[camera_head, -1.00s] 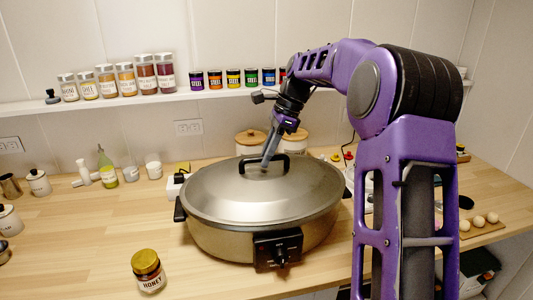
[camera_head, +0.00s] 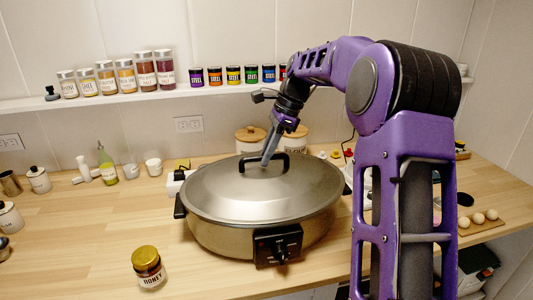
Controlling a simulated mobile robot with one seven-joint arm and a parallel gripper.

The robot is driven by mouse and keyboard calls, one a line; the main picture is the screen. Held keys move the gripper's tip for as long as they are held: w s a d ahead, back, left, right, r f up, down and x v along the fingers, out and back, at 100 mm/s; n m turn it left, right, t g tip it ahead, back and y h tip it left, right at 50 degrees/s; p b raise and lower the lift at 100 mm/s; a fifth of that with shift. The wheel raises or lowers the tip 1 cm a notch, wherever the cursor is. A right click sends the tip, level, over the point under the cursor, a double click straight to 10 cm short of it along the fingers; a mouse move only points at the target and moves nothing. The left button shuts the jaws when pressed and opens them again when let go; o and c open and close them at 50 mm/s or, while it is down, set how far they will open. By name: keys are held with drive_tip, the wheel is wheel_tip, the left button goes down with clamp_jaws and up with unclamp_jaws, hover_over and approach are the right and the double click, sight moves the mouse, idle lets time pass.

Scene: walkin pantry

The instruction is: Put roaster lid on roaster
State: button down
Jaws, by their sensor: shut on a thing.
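The roaster (camera_head: 215,236) is a large round metal pan with black side handles and a black control box, standing on the wooden counter. The domed metal roaster lid (camera_head: 225,193) sits over its top, looking level and covering the opening; any small gap at the rim is too fine to tell. My gripper (camera_head: 268,160) reaches down from above and is shut on the black handle of the lid. The far rim of the roaster is hidden behind the lid.
A honey jar (camera_head: 148,268) stands at the front left of the counter. Canisters (camera_head: 250,138) stand behind the roaster. A shelf (camera_head: 215,90) with spice jars and cans runs along the wall. Eggs on a board (camera_head: 478,220) lie at the right. The counter left of the roaster has free room.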

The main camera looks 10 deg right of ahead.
drive_tip(key=shift+f, duration=0.15)
idle(0.4)
drive_tip(key=c, duration=0.7)
unclamp_jaws()
drive_tip(key=shift+c, duration=0.2)
drive_tip(key=shift+f, duration=0.1)
drive_tip(key=v, duration=1.7)
drive_tip(key=shift+r, duration=0.3)
